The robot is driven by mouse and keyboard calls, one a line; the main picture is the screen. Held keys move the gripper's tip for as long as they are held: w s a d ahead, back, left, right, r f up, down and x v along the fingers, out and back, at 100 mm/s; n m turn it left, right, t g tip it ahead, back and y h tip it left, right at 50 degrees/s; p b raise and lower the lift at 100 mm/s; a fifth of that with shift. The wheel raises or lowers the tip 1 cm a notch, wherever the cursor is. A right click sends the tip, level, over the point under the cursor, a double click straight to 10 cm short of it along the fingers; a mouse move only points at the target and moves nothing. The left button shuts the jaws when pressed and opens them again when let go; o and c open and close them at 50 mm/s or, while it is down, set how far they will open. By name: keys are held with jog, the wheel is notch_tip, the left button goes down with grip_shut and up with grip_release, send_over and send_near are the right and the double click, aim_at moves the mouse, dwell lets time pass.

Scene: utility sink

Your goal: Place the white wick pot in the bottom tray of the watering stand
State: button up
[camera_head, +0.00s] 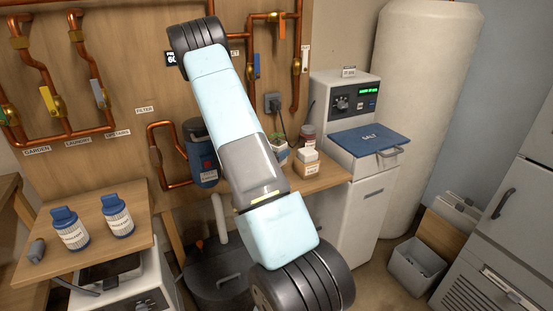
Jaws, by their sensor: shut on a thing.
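My gripper is not in view. I cannot make out the white wick pot or the watering stand for certain. A small green plant in a pot (279,153) sits on the wooden counter just right of my arm, partly hidden by it. What lies behind my arm is hidden.
Two white bottles with blue caps (70,229) (117,215) stand on the wooden table at left. Copper pipes (85,70) run along the wooden wall. A white softener with a blue salt lid (366,139) stands right of the counter. A grey bin (416,268) is on the floor.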

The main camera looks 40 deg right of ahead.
jog(key=shift+f, duration=1.55)
jog(key=shift+f, duration=0.1)
jog(key=o, duration=1.2)
